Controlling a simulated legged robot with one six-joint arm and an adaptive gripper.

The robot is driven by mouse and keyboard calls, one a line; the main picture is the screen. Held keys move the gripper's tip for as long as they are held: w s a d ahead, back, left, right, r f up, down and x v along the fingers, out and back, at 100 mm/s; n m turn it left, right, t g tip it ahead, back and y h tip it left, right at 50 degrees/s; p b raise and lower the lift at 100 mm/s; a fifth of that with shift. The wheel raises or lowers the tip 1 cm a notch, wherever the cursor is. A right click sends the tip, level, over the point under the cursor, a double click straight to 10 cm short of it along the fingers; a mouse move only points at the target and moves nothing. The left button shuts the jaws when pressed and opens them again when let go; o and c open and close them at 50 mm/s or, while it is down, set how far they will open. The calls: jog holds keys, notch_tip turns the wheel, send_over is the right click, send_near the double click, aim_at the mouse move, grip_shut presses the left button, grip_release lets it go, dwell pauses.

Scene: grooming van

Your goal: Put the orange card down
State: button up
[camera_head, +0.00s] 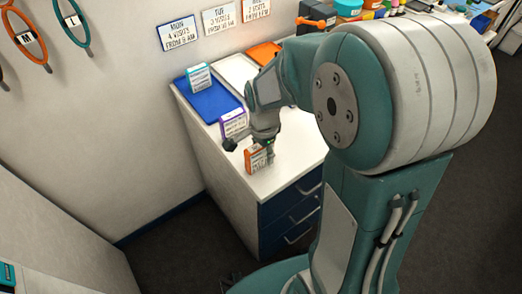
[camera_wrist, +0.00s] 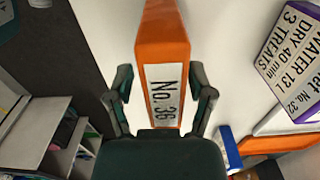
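The orange card (camera_head: 256,161) is a small upright box near the front of the white counter top, and it appears to rest on it. In the wrist view the orange card (camera_wrist: 163,48) shows a white label reading "No. 36". My gripper (camera_head: 252,147) is low over the card. In the wrist view my gripper (camera_wrist: 162,88) has one finger on each side of the card, with narrow gaps visible, so it looks open around it. The card's bottom contact is partly unclear.
A purple-edged card (camera_head: 234,124) stands just behind. A white mat (camera_head: 236,71) and an orange mat (camera_head: 264,53) lie farther right. Blue drawers (camera_head: 290,213) are below the counter's edge.

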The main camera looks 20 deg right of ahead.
jog(key=shift+a+r, duration=0.35)
jog(key=r, duration=1)
jog(key=shift+d+r, duration=0.2)
jog(key=shift+r, duration=0.05)
jog(key=shift+s+a+r, duration=0.1)
jog(key=shift+a+r, duration=0.05)
jog(key=shift+r, duration=0.4)
jog(key=s+r+n+t, duration=0.4)
jog(key=s+n+t, duration=0.1)
jog(key=s+n, duration=0.9)
jog(key=shift+t, duration=0.3)
